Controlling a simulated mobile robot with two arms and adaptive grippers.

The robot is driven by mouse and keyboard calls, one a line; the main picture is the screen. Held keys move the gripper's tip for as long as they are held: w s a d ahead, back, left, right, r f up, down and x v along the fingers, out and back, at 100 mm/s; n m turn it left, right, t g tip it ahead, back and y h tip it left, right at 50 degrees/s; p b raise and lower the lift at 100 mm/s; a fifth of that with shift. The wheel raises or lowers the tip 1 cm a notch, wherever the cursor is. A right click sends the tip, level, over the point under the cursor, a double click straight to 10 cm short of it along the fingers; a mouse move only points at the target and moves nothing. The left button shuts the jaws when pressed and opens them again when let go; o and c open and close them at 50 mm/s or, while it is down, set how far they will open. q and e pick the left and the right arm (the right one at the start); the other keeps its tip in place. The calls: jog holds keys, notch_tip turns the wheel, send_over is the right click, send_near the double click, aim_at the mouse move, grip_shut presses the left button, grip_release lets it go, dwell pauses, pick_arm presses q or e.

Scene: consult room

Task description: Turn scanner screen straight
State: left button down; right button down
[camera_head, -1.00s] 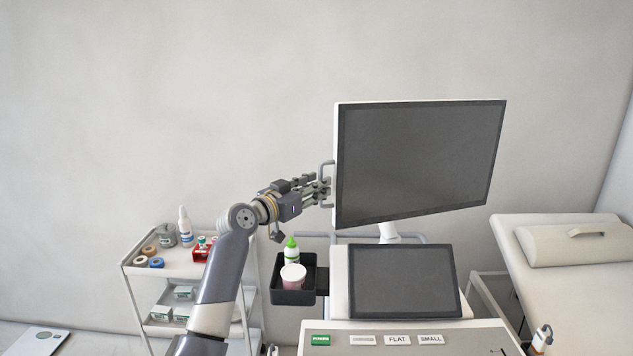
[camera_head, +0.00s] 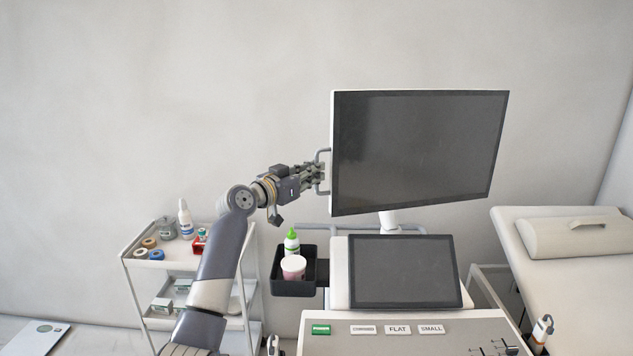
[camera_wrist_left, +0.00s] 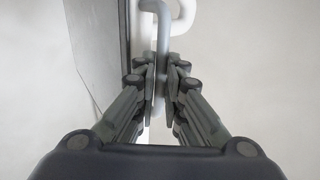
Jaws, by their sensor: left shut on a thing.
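The scanner screen (camera_head: 418,150) is a large dark panel with a white edge, on a white post (camera_head: 390,221) above the console. It is turned somewhat, its left side looking taller than its right. A grey handle (camera_head: 326,156) is fixed at its left edge. My left gripper (camera_head: 318,174) is shut on this handle. In the left wrist view the fingers (camera_wrist_left: 158,85) close around the grey handle bar (camera_wrist_left: 162,45), and the screen's side (camera_wrist_left: 95,50) shows to the left. My right gripper is not in view.
Below is the console's smaller screen (camera_head: 403,271) and a panel with labelled keys (camera_head: 397,330). A white trolley (camera_head: 140,262) stands left, a couch (camera_head: 570,280) right.

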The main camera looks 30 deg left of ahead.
pick_arm(q)
jog(key=w+a+b, duration=0.5)
jog(key=a, duration=0.2)
jog(key=shift+b, duration=0.3)
jog(key=c, duration=1.8)
grip_release()
jog(key=shift+o, duration=0.6)
jog(key=shift+s+a, duration=0.15)
jog(key=shift+a, duration=0.05)
jog(key=shift+d, duration=0.1)
jog(key=v, duration=1.2)
